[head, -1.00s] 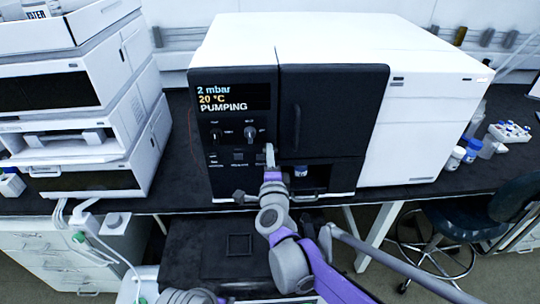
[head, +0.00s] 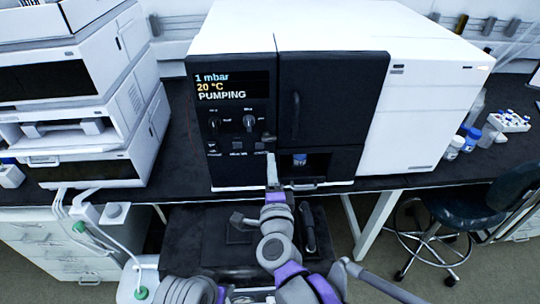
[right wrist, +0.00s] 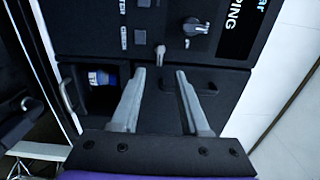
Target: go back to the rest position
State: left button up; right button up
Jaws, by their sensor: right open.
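My right gripper (head: 271,168) is in front of the lower part of the black control panel (head: 232,170) of the white instrument (head: 425,95). In the right wrist view its two grey fingers (right wrist: 160,75) are apart with nothing between them. A small lever (right wrist: 160,52) on the panel shows just beyond the fingertips; I cannot tell from the picture how far off it is. The panel display (head: 232,86) reads 1 mbar, 20 °C, PUMPING. My left gripper is out of the frames.
A blue-capped vial (head: 300,160) stands in the open recess right of my right gripper. A stack of white modules (head: 75,120) is at left. Bottles (head: 455,147) and a vial rack (head: 509,121) are at right. A stool (head: 465,210) stands below.

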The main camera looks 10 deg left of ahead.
jog(key=shift+s+d, duration=0.2)
jog(key=shift+s, duration=0.45)
jog(key=s+d+f+n+g+h+p, duration=0.1)
jog(key=s+d+f+n+g+p, duration=0.1)
jog(key=s+d, duration=0.5)
jog(key=s+d+f+n+g+h+p, duration=0.2)
jog(key=s+d+n+g, duration=0.4)
jog(key=d, duration=0.5)
jog(key=s+d+f+n+g+h+p, duration=0.1)
jog(key=s+d+f+n+g+p, duration=0.2)
jog(key=s+d+n, duration=0.4)
jog(key=shift+s+d+f+g+h+p, duration=0.35)
jog(key=shift+d+f+g, duration=0.15)
jog(key=shift+d+f, duration=0.55)
